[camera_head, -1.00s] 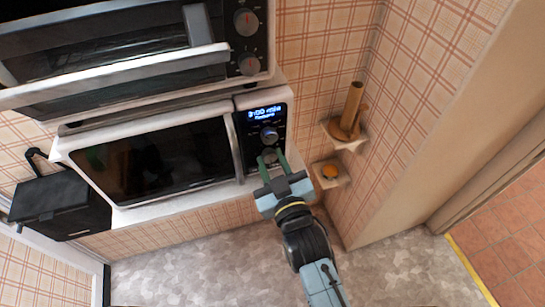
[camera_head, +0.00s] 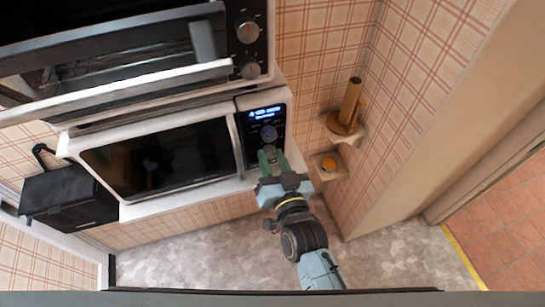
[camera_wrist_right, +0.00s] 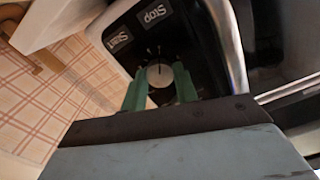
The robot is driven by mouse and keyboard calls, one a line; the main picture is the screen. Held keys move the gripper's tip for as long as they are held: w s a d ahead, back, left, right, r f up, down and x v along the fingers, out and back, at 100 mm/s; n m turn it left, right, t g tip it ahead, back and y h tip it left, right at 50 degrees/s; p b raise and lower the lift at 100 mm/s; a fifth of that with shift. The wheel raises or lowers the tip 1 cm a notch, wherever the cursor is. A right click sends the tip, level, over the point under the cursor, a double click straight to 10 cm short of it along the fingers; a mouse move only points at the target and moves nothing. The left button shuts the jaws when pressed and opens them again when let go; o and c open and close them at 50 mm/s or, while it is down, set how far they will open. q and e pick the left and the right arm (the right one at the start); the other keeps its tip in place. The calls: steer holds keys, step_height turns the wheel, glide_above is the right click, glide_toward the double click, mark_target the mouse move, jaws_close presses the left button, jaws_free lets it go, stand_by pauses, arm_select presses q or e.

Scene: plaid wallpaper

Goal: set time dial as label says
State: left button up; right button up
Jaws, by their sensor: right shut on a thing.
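A white microwave (camera_head: 65,147) with a dark door stands under an oven. Its black control panel (camera_head: 245,103) has a lit blue display (camera_head: 265,113), whose small text I cannot read surely. An upper dial (camera_head: 269,132) sits below the display. My right gripper (camera_head: 271,154) is at the lower part of the panel. In the right wrist view its green fingers stand on both sides of a round silver dial (camera_wrist_right: 160,74) and are shut on it. The Stop button (camera_wrist_right: 155,13) and Start button (camera_wrist_right: 119,40) are near that dial. My left gripper is not in view.
The oven (camera_head: 262,50) above has its door handle (camera_head: 130,90) jutting forward. To the right, corner shelves hold a brown cylinder (camera_head: 351,100) and an orange round thing (camera_head: 328,164). A black box (camera_head: 68,195) hangs at left. The floor below is clear.

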stand_by(0.4)
steer(key=o, duration=1)
steer(key=shift+c, duration=0.2)
steer(key=shift+s, duration=0.15)
steer(key=b+v, duration=0.1)
steer(key=v, duration=1.2)
steer(key=shift+b, duration=0.4)
